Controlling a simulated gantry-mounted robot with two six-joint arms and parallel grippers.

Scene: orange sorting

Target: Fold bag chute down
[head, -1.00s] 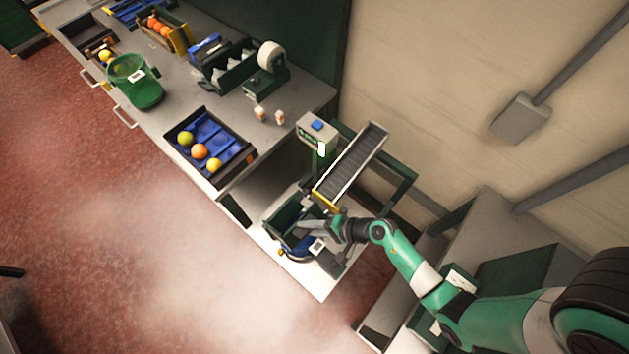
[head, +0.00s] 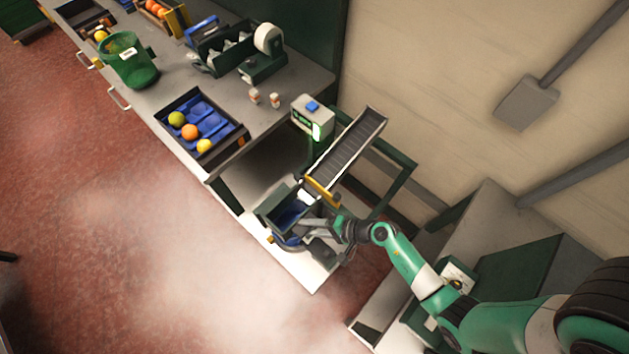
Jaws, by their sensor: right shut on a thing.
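The dark green bag chute (head: 272,203), open-topped with blue inside, sits on the low light-coloured stand below the lower end of a ramp. My right gripper (head: 308,222) is at the chute's right side, shut on what looks like part of it. The exact grip is small and partly hidden by the fingers. My left gripper is not in view.
The grey ramp (head: 352,150) with a yellow bar (head: 322,191) ends just above the chute. A box with a blue button (head: 312,107) stands beside it. A tray of fruit (head: 214,128) and a green basket (head: 130,62) stand on the counter. The floor at left is clear.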

